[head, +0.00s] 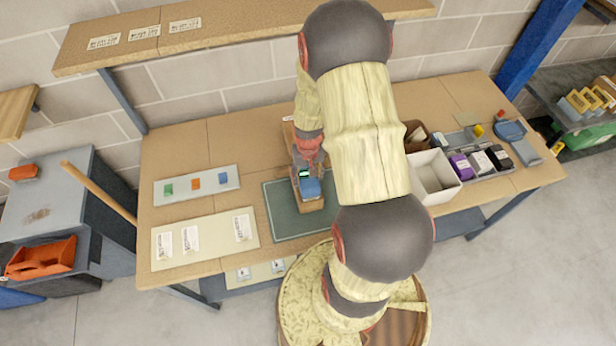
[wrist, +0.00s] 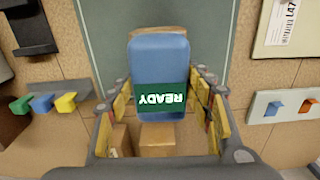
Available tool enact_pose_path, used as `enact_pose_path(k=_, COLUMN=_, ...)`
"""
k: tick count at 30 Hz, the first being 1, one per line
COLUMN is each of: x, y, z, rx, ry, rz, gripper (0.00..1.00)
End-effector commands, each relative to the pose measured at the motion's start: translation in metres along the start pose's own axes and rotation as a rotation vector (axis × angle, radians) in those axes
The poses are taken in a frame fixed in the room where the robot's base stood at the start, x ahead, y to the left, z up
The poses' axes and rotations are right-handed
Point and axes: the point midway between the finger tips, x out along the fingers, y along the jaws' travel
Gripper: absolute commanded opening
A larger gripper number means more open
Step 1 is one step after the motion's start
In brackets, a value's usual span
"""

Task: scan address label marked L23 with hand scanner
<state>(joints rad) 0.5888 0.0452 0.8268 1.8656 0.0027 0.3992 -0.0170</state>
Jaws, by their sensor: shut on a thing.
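My gripper (head: 307,168) is shut on the blue hand scanner (head: 310,188), above the green mat in the middle of the bench. In the wrist view the scanner (wrist: 158,60) sits between the fingers of my gripper (wrist: 161,84); its green screen reads READY, upside down. A cream board (head: 210,251) at the bench's front left bears three white labels: left (head: 163,244), middle (head: 190,238) and right (head: 241,228). Their print is too small to read in the head view. In the wrist view one label (wrist: 284,20) reads L47. I cannot read L23 anywhere.
A grey strip (head: 212,188) with green, orange and blue blocks lies behind the board. The green mat (head: 282,226) is under the scanner. A white bin (head: 433,170) and dark tray (head: 488,175) stand right. A shelf (head: 230,32) with three more labels hangs above the bench.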

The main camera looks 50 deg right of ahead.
Motion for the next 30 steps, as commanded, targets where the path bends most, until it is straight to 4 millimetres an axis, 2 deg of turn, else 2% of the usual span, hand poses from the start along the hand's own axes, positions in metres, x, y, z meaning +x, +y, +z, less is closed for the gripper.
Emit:
enact_pose_path(k=20, x=0.0085, y=0.0000, z=-0.0003, rx=0.000, ry=0.001, rz=0.000, gripper=0.17)
enact_pose_path(k=30, x=-0.0006, y=0.0000, z=-0.0005, rx=0.000, ry=0.001, rz=0.000, gripper=0.17)
